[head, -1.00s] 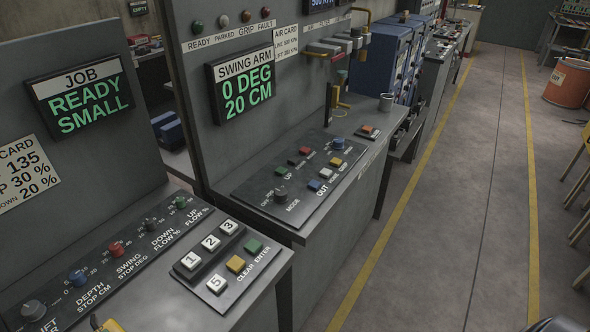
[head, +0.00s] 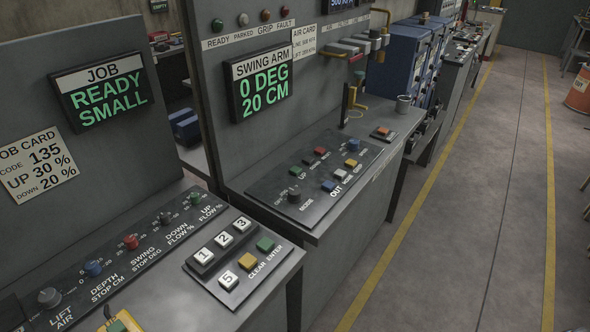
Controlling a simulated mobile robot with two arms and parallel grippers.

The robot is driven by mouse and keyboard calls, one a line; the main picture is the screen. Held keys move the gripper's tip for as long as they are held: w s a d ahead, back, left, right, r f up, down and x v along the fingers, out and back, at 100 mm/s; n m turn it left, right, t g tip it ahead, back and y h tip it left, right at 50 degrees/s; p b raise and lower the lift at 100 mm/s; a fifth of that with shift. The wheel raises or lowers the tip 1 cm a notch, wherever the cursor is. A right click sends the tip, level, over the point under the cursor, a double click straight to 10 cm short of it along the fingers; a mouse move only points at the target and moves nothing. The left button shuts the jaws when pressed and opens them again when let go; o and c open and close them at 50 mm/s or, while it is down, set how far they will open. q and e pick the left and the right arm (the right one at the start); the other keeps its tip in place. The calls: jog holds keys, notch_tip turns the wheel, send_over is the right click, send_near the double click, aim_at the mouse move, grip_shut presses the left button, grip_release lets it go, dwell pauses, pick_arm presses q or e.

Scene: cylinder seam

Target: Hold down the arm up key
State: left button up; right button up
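The swing arm panel (head: 262,190) slopes on the middle console. A green key (head: 295,171) sits on it beside a small label that seems to read UP. Two red keys (head: 308,160) (head: 320,151) are in line behind it. A blue key (head: 328,186) by the label OUT, a white key (head: 340,174) and a yellow key (head: 351,163) form the nearer row. The swing arm display (head: 262,85) above reads 0 DEG, 20 CM. Neither of my grippers can be made out, and nothing touches the keys.
The nearer left console has knobs and a numbered keypad (head: 225,241); its job display (head: 101,90) reads READY SMALL. The floor (head: 455,230) on the right is clear.

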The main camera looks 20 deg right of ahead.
grip_shut()
dwell(1.3)
